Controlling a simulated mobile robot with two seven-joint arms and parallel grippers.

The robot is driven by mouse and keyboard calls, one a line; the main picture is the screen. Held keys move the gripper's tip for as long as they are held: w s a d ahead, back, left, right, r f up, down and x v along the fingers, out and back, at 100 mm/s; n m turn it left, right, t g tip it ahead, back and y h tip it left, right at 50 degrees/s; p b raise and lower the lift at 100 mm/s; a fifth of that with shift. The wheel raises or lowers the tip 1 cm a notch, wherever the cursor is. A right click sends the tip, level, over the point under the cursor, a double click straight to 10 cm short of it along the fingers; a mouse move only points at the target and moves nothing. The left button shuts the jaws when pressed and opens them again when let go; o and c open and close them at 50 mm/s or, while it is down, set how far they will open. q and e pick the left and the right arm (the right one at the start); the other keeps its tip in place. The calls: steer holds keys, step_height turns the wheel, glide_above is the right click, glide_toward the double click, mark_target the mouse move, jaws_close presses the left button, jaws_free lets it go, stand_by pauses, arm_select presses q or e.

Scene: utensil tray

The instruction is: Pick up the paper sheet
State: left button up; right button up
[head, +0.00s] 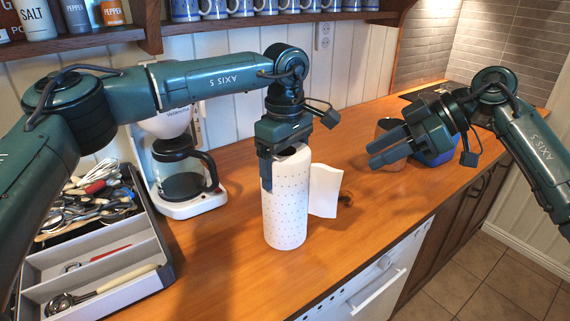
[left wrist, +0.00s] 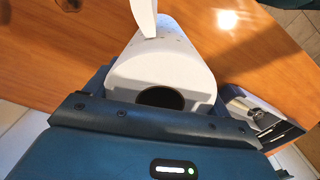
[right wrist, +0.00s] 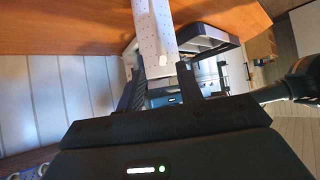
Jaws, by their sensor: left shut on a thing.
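A white dotted paper towel roll (head: 285,215) stands upright on the wooden counter. Its loose paper sheet (head: 326,190) sticks out to the right side. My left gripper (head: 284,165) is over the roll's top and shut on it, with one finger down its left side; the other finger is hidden. In the left wrist view the roll (left wrist: 165,65) sits between the fingers, and the sheet (left wrist: 145,15) extends from it. My right gripper (head: 371,152) is open and empty, to the right of the sheet and apart from it. The roll also shows beyond its fingers in the right wrist view (right wrist: 153,30).
A coffee maker (head: 181,203) stands behind the roll to the left. A utensil tray (head: 166,258) with cutlery is at the left.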

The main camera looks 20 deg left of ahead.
mark_target(342, 169)
steer(key=shift+o, duration=0.4)
steer(key=s+a+r+n+t+h, duration=0.1)
steer(key=a+r+n+h, duration=0.15)
steer(key=n, duration=1.45)
steer(key=a+r+n+h, duration=0.1)
steer(key=n+h, duration=0.2)
steer(key=n, duration=1.4)
steer(key=shift+h, duration=0.25)
steer(key=x, duration=1.1)
steer(key=shift+a+f, duration=0.1)
steer(key=shift+f, duration=0.1)
steer(key=shift+c, duration=0.3)
